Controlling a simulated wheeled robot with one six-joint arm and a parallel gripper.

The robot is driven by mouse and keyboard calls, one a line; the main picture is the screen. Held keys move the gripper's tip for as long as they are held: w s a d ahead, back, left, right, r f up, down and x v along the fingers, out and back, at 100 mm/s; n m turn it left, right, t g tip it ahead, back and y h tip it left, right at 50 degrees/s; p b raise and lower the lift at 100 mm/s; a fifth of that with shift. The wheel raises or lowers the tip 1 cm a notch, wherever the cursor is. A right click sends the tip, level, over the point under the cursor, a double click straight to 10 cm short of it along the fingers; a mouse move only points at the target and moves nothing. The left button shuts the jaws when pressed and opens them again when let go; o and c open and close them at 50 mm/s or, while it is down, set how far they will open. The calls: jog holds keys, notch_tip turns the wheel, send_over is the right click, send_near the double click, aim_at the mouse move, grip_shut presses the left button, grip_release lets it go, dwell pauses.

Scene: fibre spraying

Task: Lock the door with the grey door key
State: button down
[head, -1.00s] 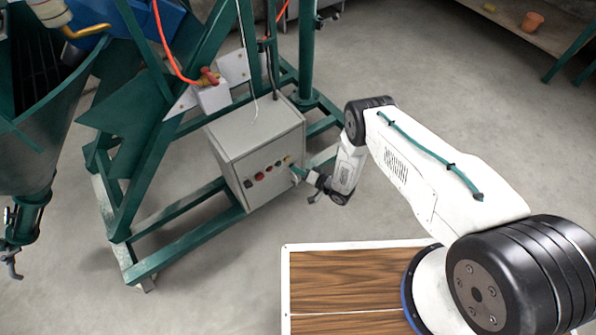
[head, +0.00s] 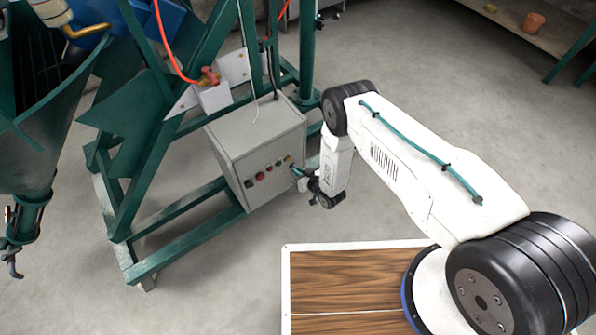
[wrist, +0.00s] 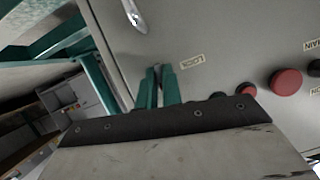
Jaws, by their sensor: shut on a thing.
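The grey control cabinet (head: 235,155) stands in the green frame, and its front panel fills much of the wrist view (wrist: 230,30). My gripper (wrist: 158,78) has its green fingers nearly together, with the tips at the panel beside an upside-down LOCK label (wrist: 191,61). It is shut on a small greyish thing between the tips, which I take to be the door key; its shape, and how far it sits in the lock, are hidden. In the head view my gripper (head: 298,172) is at the right end of the cabinet front.
Red buttons (wrist: 286,82) and dark knobs stick out of the panel close to my gripper. A metal handle (wrist: 135,16) is above. Green frame bars (head: 185,245) surround the cabinet. The concrete floor (head: 430,130) to the right is clear.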

jog(key=shift+a+n+h, duration=0.1)
jog(key=shift+n+h, duration=0.3)
jog(key=shift+n, duration=0.3)
jog(key=c, duration=1.6)
grip_release()
jog(key=shift+r, duration=0.1)
jog(key=shift+o, duration=0.2)
jog(key=v, duration=0.7)
jog(key=shift+s, duration=0.45)
